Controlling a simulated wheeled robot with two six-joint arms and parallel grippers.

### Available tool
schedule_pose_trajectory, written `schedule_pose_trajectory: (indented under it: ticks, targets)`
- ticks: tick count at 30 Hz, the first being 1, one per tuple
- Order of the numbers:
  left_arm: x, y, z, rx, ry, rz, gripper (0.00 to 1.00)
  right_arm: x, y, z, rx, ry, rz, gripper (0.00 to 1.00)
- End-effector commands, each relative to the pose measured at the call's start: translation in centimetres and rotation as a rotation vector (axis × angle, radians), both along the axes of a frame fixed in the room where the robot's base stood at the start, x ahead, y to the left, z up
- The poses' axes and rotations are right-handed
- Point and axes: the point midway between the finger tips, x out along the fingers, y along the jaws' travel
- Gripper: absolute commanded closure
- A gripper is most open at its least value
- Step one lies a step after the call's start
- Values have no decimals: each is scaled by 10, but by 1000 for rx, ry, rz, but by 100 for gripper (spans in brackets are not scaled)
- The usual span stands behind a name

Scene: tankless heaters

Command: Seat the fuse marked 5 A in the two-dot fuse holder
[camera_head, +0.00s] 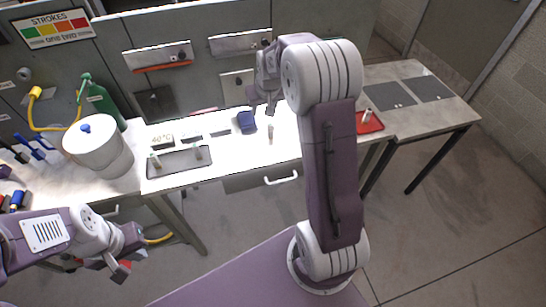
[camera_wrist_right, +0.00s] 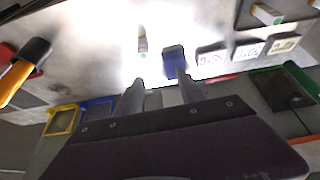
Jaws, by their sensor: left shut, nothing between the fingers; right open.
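A pale fuse (camera_head: 270,133) stands on the bench; it also shows in the right wrist view (camera_wrist_right: 142,42), with a green band. Two other fuses (camera_head: 155,160) (camera_head: 198,152) are on the grey tray (camera_head: 180,171), and one fuse (camera_head: 367,116) is on the red tray (camera_head: 375,128). Their ratings are too small to read. My right gripper (camera_head: 262,106) is open and empty above the bench, near the lone fuse and a blue block (camera_head: 246,122). My left gripper (camera_head: 121,268) is shut and empty, low in front of the bench. I cannot make out the two-dot fuse holder.
A white pot (camera_head: 98,152) and a green bottle (camera_head: 103,103) stand at left. Small label blocks (camera_head: 162,139) line the back of the bench near the grey tray. Wall panels (camera_head: 160,57) rise behind. My right arm hides part of the bench.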

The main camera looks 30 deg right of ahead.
Motion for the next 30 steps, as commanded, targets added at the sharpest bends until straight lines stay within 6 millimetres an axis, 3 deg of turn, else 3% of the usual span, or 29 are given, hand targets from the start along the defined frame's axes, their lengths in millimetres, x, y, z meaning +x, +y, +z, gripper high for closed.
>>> schedule_pose_trajectory:
  ticks: [1,3,10,16,22,30]
  targets:
    - [0,0,-12,0,-1,0,100,-2,-8,-19,4,12,-16,55]
    - [0,0,-16,0,-1,0,100,-5,-15,-31,8,28,-32,55]
    - [1,0,-17,0,-1,0,100,-8,-22,-37,10,35,-49,55]
    - [0,0,-14,0,-1,0,100,3,-25,-65,10,37,-48,55]
    - [0,0,-14,0,-1,0,100,6,-26,-74,10,35,-48,55]
    - [0,0,-8,0,-1,0,100,18,-34,-115,11,36,-47,55]
